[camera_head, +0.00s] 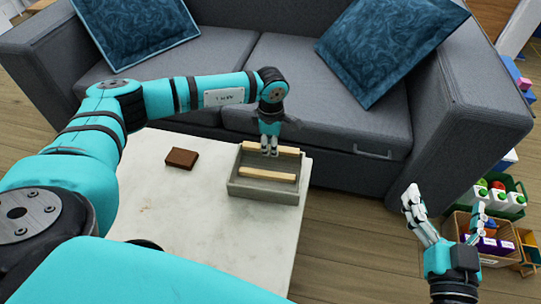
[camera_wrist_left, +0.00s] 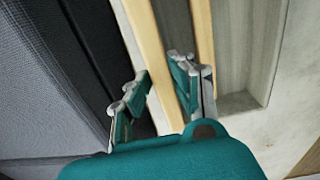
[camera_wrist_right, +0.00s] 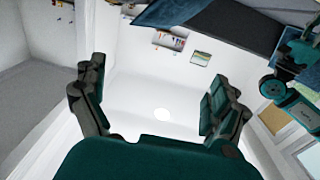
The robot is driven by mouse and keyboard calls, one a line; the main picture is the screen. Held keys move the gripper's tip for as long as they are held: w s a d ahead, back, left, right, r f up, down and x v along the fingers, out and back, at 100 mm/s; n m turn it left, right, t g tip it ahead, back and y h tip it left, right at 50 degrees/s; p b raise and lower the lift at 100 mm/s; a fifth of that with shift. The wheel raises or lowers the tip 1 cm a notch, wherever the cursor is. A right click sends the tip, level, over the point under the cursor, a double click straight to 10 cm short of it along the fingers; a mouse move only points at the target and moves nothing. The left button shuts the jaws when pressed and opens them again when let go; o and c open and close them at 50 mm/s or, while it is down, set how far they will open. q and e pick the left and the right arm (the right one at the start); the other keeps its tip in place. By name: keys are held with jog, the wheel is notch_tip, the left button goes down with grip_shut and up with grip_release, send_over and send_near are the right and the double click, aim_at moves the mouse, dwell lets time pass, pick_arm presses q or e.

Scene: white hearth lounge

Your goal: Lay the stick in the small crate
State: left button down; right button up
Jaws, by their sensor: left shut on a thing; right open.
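The small grey crate (camera_head: 262,193) stands on the marble table near its right far corner. My left gripper (camera_head: 269,150) points down over the crate's far side and is shut on a pale wooden stick (camera_head: 287,150). The held stick runs lengthwise along the far side; whether it touches the crate is unclear. In the left wrist view the stick (camera_wrist_left: 148,55) passes between the fingers (camera_wrist_left: 160,92). A second pale stick (camera_head: 267,174) lies along the crate closer to me. My right gripper (camera_head: 445,215) is open and empty, right of the table above the floor.
A brown block (camera_head: 182,158) lies on the white marble table (camera_head: 190,215), left of the crate. A grey sofa (camera_head: 310,90) stands close behind the table. Crates with bottles and boxes (camera_head: 497,200) stand on the floor at the right.

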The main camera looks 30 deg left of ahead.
aim_at(271, 162)
pick_arm(q)
jog(key=f, duration=0.2)
jog(key=f+b, duration=0.1)
jog(key=f, duration=0.1)
jog(key=shift+s+f, duration=0.1)
jog(key=shift+s, duration=0.3)
jog(key=shift+w+f, duration=0.15)
jog(key=shift+f, duration=0.05)
jog(key=c, duration=1.2)
grip_release()
jog(key=shift+o, duration=0.2)
jog(key=shift+w+r, duration=0.1)
jog(key=shift+r, duration=0.05)
pick_arm(e)
jog(key=r+t, duration=0.1)
jog(key=r, duration=0.1)
jog(key=r+t, duration=0.1)
jog(key=shift+a+r+t+y, duration=0.25)
jog(key=shift+r+t+y, duration=0.05)
jog(key=shift+r, duration=0.05)
pick_arm(q)
jog(key=shift+r, duration=0.15)
